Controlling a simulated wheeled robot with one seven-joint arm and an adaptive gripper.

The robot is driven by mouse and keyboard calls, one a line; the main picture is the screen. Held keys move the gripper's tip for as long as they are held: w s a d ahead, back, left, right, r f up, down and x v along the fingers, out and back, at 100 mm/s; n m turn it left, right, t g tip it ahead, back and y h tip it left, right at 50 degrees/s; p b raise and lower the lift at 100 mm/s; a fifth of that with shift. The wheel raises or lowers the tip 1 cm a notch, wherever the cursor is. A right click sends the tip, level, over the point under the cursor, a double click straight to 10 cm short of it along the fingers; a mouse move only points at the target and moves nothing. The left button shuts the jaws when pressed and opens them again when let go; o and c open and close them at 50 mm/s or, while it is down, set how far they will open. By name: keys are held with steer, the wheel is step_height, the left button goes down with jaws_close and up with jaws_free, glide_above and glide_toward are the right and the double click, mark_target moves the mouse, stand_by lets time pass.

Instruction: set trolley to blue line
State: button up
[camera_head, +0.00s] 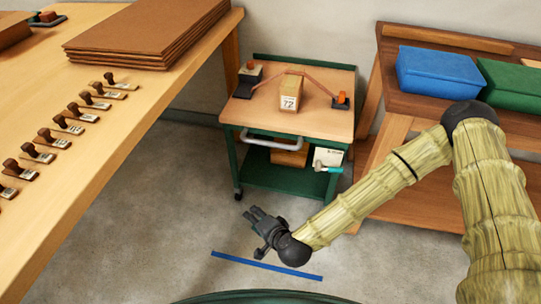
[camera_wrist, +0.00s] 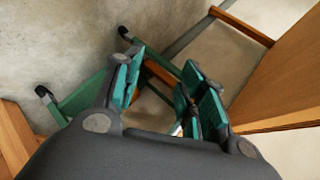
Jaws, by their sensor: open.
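The trolley (camera_head: 320,124) is a green-framed cart with a wooden top, a lower shelf and small casters. It stands against the back wall, with a grey handle (camera_head: 270,140) on its front. The blue line (camera_head: 266,265) lies on the floor in front of the trolley, with a gap between them. My gripper (camera_head: 254,230) is open and empty, in front of the trolley and low in the picture, near the blue line and apart from the handle. In the wrist view my gripper (camera_wrist: 165,88) has its teal pads spread, with green trolley parts (camera_wrist: 84,96) beyond; the handle is not clear there.
The trolley top carries a block marked 72 (camera_head: 290,92) and weights joined by a strap. A long workbench (camera_head: 120,140) with several stamps stands left. A wooden shelf unit (camera_head: 395,130) with blue (camera_head: 438,73) and green boxes stands right. Floor is clear around the line.

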steer(key=w+d+r+m+t+h+b, duration=0.1)
steer(key=w+m+t+b, duration=0.1)
steer(key=w, duration=0.4)
steer(key=w+r+m+t+b, duration=0.2)
steer(key=w+m+b, duration=0.1)
steer(key=w, duration=0.3)
steer(key=m+t+h+b, duration=0.2)
steer(key=m+t, duration=0.1)
glide_toward(271, 146)
steer(key=b+x, duration=0.2)
steer(key=x, duration=0.9)
jaws_close()
